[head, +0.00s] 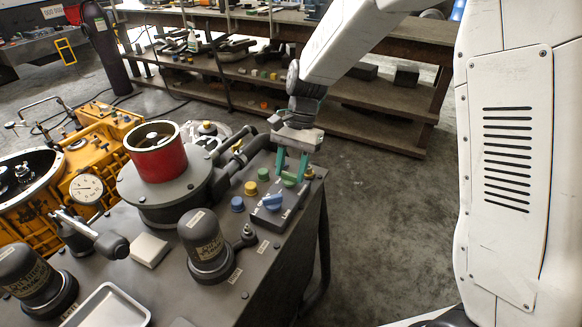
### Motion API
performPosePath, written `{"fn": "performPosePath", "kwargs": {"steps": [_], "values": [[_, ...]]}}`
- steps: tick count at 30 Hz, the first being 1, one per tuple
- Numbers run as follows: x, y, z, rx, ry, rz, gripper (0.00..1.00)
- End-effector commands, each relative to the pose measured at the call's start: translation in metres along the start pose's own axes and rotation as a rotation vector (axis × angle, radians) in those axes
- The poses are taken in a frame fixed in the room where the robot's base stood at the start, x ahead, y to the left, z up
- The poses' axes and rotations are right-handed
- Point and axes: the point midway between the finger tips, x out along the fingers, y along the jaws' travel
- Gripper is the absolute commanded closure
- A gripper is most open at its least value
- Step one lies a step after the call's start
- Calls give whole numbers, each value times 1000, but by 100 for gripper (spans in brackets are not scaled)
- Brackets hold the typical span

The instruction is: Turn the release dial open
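A blue dial (272,202) sits on top of a dark control box (283,213) near the right edge of the dark workbench (255,270). Small white labels mark the box around the dial, too small to read. My gripper (290,177) points down with its green fingers spread apart. It is above and slightly beyond the dial, over a green button near the back of the box. Nothing shows between the fingers. I cannot tell how high the fingertips are above the button.
Blue, yellow and green round buttons stand left of and behind the box. A red cylinder (157,152) on a dark housing and a dark capped canister (204,243) stand further left. Yellow machinery (95,160) is at far left. Open floor (385,220) lies right of the bench.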

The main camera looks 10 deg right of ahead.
Motion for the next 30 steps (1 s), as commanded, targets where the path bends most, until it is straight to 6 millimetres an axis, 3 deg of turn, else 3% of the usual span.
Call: {"fn": "performPosePath", "kwargs": {"steps": [13,30], "values": [[0,-1,0,-98,0,41,81],[0,-4,1,-568,0,235,81]]}}
